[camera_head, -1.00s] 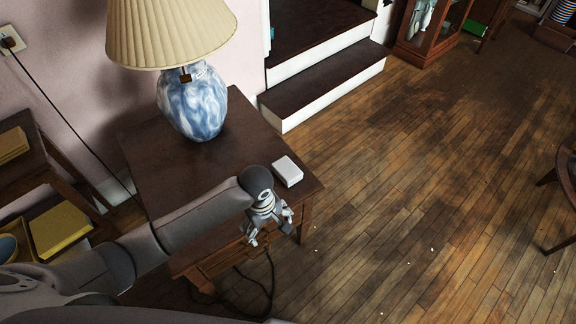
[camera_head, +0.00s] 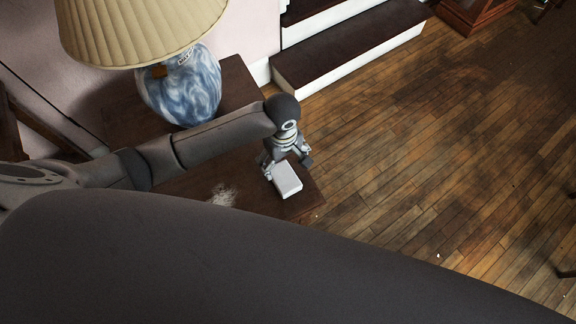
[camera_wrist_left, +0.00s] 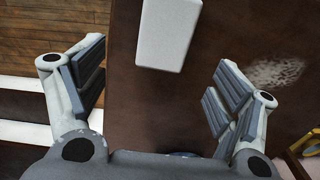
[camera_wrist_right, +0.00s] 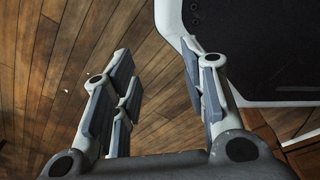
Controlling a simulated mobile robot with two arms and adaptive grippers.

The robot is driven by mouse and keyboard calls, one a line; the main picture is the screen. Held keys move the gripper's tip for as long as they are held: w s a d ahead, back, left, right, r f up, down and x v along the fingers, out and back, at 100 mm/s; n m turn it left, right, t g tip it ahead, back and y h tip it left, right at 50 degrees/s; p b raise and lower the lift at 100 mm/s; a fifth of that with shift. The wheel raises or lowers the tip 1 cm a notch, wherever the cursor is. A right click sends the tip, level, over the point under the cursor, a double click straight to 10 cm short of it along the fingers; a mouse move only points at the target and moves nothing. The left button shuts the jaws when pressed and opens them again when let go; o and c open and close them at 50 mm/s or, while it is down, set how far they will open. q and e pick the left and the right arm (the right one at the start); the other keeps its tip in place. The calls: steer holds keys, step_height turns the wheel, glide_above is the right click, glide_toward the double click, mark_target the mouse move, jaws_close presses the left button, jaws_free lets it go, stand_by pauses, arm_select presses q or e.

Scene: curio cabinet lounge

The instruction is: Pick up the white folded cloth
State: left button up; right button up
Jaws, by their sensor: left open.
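The white folded cloth (camera_head: 287,180) is a small white block-like rectangle lying on the dark wooden side table, near its right corner. My left gripper (camera_head: 286,163) is right beside it on the far side, with its fingers spread. In the left wrist view, the cloth (camera_wrist_left: 169,35) lies ahead of the open fingers (camera_wrist_left: 158,88), roughly centred between their lines, and nothing is between the fingertips. My right gripper (camera_wrist_right: 166,90) shows only in the right wrist view. Its fingers are apart and empty, above the floor.
A pale patch (camera_head: 222,195) marks the tabletop. Dark-topped steps (camera_head: 350,42) stand behind. The wooden floor (camera_head: 420,150) at right is mostly clear.

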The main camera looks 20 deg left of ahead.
mark_target(284, 175)
arm_select(q)
steer(key=f, duration=0.3)
steer(key=shift+s+f, duration=0.2)
steer(key=shift+s, duration=0.1)
steer(key=shift+f, duration=0.3)
steer(key=f, duration=0.2)
steer(key=f+b, duration=0.1)
steer(key=f, duration=0.1)
steer(key=shift+s+d+f, duration=0.1)
steer(key=shift+s+f, duration=0.1)
steer(key=shift+f, duration=0.25)
steer(key=shift+c, duration=2.8)
steer(key=c, duration=0.6)
steer(key=shift+o, duration=0.2)
arm_select(e)
steer(key=s, duration=0.1)
steer(key=s+f, duration=0.1)
steer(key=s, duration=0.1)
steer(key=shift+s+f, duration=0.1)
steer(key=shift+f, duration=0.1)
